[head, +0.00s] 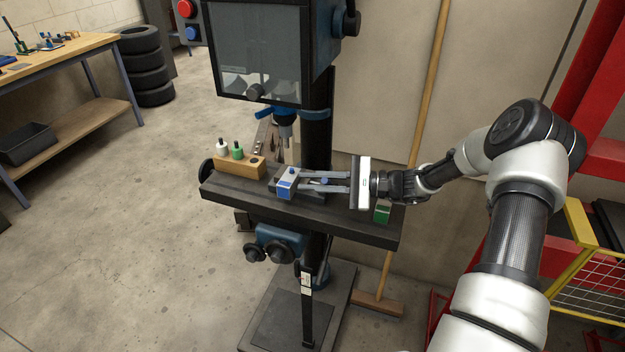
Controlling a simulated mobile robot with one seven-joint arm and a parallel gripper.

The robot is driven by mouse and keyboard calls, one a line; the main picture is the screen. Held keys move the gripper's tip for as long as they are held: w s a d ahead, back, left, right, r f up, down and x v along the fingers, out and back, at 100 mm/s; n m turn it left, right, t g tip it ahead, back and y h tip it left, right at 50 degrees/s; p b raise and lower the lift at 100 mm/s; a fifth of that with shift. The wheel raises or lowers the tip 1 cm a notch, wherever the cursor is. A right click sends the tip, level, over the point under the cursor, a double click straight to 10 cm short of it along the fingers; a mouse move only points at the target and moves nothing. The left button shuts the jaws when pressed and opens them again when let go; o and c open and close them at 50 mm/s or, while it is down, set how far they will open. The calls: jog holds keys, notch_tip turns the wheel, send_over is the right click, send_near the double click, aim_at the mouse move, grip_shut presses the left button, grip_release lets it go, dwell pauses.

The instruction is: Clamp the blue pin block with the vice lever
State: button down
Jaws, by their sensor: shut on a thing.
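The blue pin block (287,185), a small block with blue and pale faces, is on the dark drill press table in the head view. My gripper (301,181) reaches in from the right with two long grey fingers, and its tips are shut on this block. The fingertips partly cover the block's right side. I cannot tell whether the block rests on the table or is slightly raised. A small blue spot (324,181) shows between the fingers; I cannot tell what it is. The vice and its lever cannot be made out clearly.
A wooden holder (236,167) with a white and a green peg stands left of the block. A green block (382,211) sits at the table's (325,220) right end. The drill press head (262,50) hangs above. A broom handle (428,85) stands behind my arm.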

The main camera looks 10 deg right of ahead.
jog(key=shift+s+a+f+n+h+b, duration=0.15)
jog(key=shift+s+f+n+b, duration=0.2)
jog(key=shift+f+n+b, duration=0.2)
jog(key=shift+s+a+f+n+h+b, duration=0.15)
jog(key=shift+s+f+n+b, duration=0.25)
jog(key=shift+f+n, duration=0.25)
jog(key=shift+s+a+f+n+t+h+b, duration=0.15)
jog(key=shift+s+f+n+t+h+b, duration=0.1)
jog(key=shift+f+n+b, duration=0.55)
jog(key=shift+s+a+f+n+t+h+b, duration=0.1)
jog(key=shift+s+f+n+t+h+b, duration=0.1)
jog(key=shift+f+n+b, duration=0.6)
jog(key=shift+r, duration=0.1)
jog(key=c, duration=1.7)
grip_release()
jog(key=shift+c, duration=0.2)
jog(key=shift+d, duration=0.1)
jog(key=p+v, duration=0.1)
jog(key=v, duration=1.6)
jog(key=shift+d, duration=0.15)
